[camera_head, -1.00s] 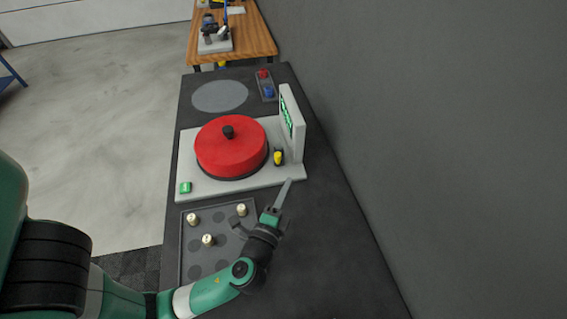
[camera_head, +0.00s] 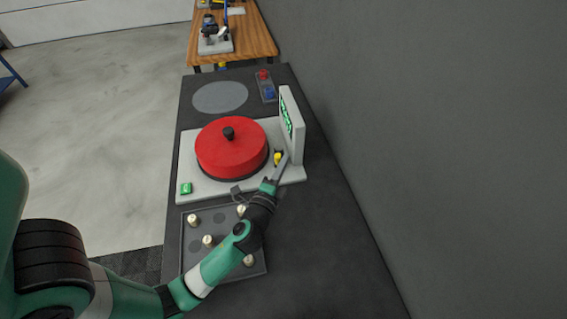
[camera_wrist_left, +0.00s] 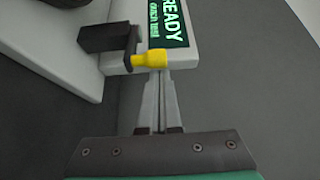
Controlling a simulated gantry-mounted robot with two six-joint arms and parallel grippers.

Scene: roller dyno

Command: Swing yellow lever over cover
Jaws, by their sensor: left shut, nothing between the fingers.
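The red round cover (camera_head: 231,148) with a black knob sits on the light grey machine base (camera_head: 215,189). The yellow lever (camera_head: 278,159) is at the right side of the cover, not over it. In the left wrist view the yellow lever tip (camera_wrist_left: 150,60) sticks out from a dark bracket (camera_wrist_left: 106,40). My left gripper (camera_head: 284,157) is shut and empty, its fingertips right beside the yellow lever. In the left wrist view the closed fingers (camera_wrist_left: 158,74) end just at the yellow tip; I cannot tell whether they touch. My right gripper is not in view.
An upright panel (camera_head: 291,122) with a green display reading READY (camera_wrist_left: 167,22) stands right of the lever. A green button (camera_head: 186,188) is at the front left. A tray (camera_head: 181,245) with several pale pegs lies in front. A wall runs along the right.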

